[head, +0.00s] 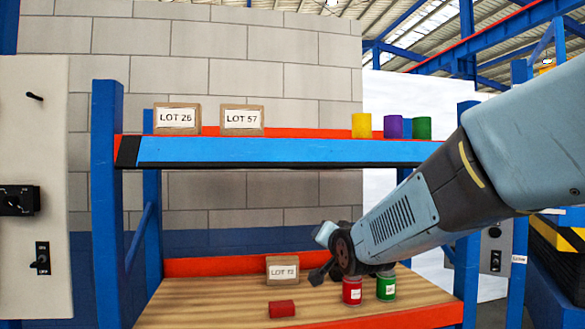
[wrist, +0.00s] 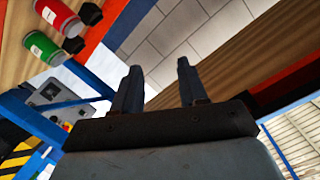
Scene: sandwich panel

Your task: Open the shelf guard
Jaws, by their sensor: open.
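A long blue panel (head: 280,151) with a black left end runs along the front of the upper shelf; it looks like the shelf guard. It lies along the shelf's front edge, and I cannot tell how it is fastened. My gripper (head: 320,274) is below this panel, in the space above the lower shelf, left of the red and green cans. In the wrist view its two fingers (wrist: 158,72) are apart with nothing between them. The arm hides part of the panel's right end.
The upper shelf holds a LOT 26 box (head: 177,118), a LOT 57 box (head: 241,119) and yellow, purple and green cylinders.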

